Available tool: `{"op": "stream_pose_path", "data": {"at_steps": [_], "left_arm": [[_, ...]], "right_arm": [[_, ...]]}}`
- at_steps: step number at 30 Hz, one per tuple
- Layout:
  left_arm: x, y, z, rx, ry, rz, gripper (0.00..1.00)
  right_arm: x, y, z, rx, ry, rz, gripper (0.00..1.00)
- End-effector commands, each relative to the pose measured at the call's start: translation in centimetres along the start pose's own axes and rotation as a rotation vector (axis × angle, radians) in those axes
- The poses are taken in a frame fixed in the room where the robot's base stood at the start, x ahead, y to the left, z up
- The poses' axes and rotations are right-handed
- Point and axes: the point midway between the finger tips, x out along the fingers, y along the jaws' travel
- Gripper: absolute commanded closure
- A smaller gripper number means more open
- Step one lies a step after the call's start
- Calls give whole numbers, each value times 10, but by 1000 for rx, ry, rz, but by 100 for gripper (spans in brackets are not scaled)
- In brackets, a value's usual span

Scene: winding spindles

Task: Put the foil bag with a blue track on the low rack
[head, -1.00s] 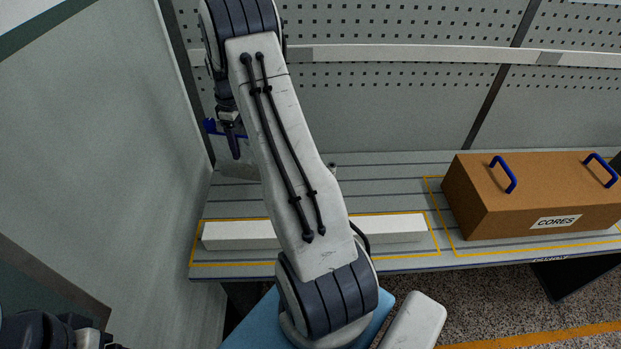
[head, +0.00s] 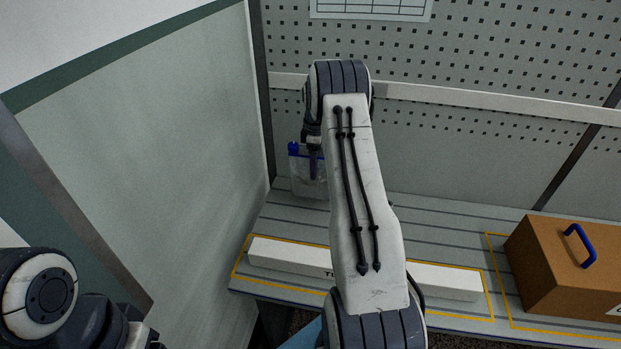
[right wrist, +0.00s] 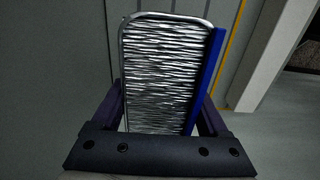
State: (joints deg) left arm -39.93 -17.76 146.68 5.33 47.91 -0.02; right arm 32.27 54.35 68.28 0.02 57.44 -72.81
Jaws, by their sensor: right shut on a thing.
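My right gripper (head: 313,160) is shut on the foil bag (head: 306,182), which hangs upright below it at the back left of the bench, near the perforated back wall. My left gripper is out of view.
A brown box (head: 560,268) with a blue handle stands at the right of the bench (head: 450,225). Yellow lines frame the box and the white piece. A grey side panel (head: 160,140) closes off the left. Bare bench lies behind the white piece.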

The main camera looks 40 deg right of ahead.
Motion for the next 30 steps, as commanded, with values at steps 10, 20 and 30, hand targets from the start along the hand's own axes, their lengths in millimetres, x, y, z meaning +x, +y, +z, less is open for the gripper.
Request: {"op": "stream_pose_path", "data": {"at_steps": [10,20,30], "left_arm": [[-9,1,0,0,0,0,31],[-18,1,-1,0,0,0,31],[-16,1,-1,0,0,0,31]], "right_arm": [[21,-9,-27,2,0,0,96],[56,-8,-27,1,1,2,96],[60,-9,-26,1,0,2,7]]}}
